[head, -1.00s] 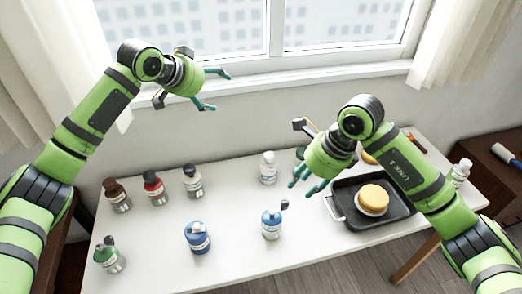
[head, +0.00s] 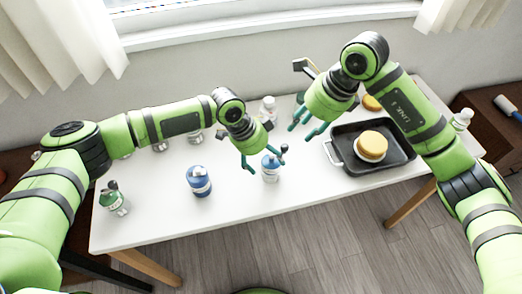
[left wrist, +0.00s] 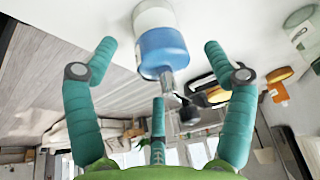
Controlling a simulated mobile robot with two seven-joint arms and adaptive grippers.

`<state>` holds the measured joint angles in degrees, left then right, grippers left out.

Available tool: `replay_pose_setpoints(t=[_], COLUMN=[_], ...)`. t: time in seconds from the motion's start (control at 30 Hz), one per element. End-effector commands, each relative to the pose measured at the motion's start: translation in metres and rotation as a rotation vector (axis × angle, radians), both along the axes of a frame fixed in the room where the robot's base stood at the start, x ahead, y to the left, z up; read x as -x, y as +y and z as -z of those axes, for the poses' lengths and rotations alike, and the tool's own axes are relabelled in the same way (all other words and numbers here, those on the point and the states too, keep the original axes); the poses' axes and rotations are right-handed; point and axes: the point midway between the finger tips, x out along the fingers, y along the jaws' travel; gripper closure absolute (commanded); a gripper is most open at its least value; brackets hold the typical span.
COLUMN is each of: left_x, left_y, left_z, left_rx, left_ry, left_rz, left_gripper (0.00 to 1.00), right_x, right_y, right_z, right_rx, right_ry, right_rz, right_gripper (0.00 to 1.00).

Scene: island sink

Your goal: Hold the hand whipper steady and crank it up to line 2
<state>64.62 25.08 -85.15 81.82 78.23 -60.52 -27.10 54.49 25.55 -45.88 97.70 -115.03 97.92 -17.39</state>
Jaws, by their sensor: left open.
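The hand whipper (head: 271,170) stands upright near the front middle of the white table. It has a white body, a blue upper part and a side crank with a dark knob (head: 284,148). My left gripper (head: 259,148) is open, just above and left of it in the head view. In the left wrist view, the whipper's blue part (left wrist: 163,50) and black crank knob (left wrist: 190,115) show between the spread fingers, which do not grip it. Line marks are too small to read. My right gripper (head: 304,125) is open and empty, beyond and right of the whipper.
A white bottle (head: 268,108) is behind. A black tray (head: 390,160) holding a round cake-like item (head: 370,147) lies right. The table front between the bottles is clear.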

Motion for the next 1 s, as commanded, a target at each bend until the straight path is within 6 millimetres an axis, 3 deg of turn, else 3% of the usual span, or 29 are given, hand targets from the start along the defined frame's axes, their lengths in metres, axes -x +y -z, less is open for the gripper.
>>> replay_pose_setpoints(t=[0.3, 0.63, 0.67, 0.8, 0.93, 0.97, 1.0], left_x=[-0.003, -0.003, -0.003, -0.003, -0.003, -0.003, -0.003], left_y=[-0.015, -0.016, -0.016, -0.016, -0.016, -0.016, -0.016], left_z=[0.036, 0.041, 0.04, 0.04, 0.041, 0.041, 0.041], left_rx=[0.0, 0.0, 0.0, 0.0, 0.0, 0.0, -0.001], left_ry=[0.0, -0.001, -0.001, -0.001, 0.0, 0.0, 0.0], left_rz=[-0.001, -0.003, -0.003, -0.003, -0.003, -0.003, -0.003], left_gripper=[0.16, 0.16, 0.2, 0.73, 0.74, 0.49, 0.65], right_x=[0.0, 0.0, 0.0, 0.0, 0.0, 0.0, 0.0], right_y=[0.0, 0.0, 0.0, 0.0, 0.0, 0.0, 0.0], right_z=[0.0, 0.0, 0.0, 0.0, 0.0, 0.0, 0.0], right_rx=[0.0, 0.0, 0.0, 0.0, 0.0, 0.0, 0.0], right_ry=[0.0, 0.0, 0.0, 0.0, 0.0, 0.0, 0.0], right_rz=[0.0, 0.0, 0.0, 0.0, 0.0, 0.0, 0.0], right_gripper=[0.61, 0.61, 0.61, 0.61, 0.61, 0.61, 0.61])
